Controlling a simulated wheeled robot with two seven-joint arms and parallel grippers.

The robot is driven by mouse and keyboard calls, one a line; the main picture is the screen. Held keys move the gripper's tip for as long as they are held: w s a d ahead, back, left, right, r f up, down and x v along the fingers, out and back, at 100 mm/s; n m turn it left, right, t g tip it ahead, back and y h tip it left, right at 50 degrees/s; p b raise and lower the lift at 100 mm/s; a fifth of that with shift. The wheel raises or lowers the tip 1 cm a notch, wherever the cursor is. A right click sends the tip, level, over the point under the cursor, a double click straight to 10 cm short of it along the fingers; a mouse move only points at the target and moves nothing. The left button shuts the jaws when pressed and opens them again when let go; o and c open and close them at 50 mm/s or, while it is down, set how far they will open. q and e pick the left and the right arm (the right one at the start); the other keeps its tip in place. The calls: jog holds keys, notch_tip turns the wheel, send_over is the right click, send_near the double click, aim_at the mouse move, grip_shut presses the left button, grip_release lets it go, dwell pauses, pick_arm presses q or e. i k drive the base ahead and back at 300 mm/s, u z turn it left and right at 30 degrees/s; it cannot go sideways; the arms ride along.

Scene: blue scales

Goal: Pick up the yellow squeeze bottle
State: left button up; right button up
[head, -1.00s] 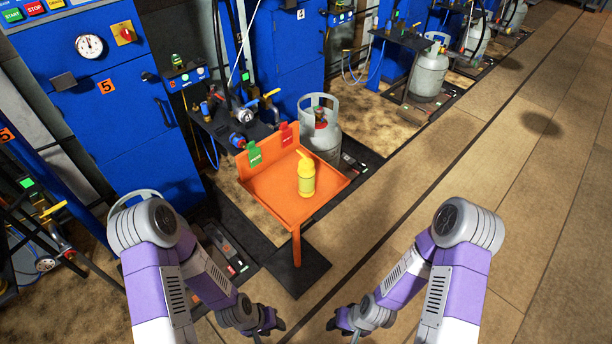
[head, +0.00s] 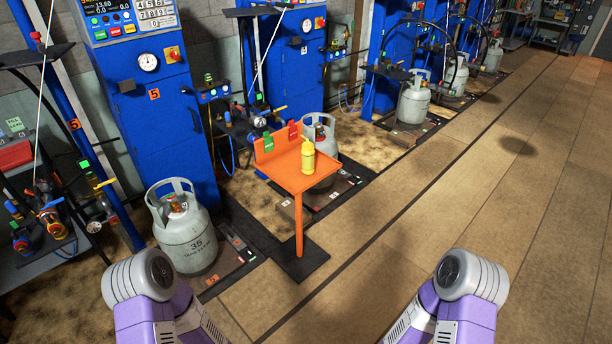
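The yellow squeeze bottle (head: 308,157) stands upright on a small orange table (head: 287,173), near its right side. A green tag (head: 268,143) and a red tag (head: 293,131) hang on the table's raised back edge. Parts of both my arms show at the bottom of the head view, apart from the table and the bottle. Neither of my grippers is in the picture, so their state is hidden.
A grey gas cylinder (head: 183,227) stands on a scale left of the table. Another cylinder (head: 320,150) is close behind the table. Blue cabinets (head: 165,130) line the back. The tiled floor (head: 450,215) to the right is open.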

aim_at(308, 158)
jog(key=u, duration=0.7)
jog(key=i, duration=0.55)
jog(key=u, duration=0.7)
jog(key=i, duration=0.75)
jog(key=z, duration=0.25)
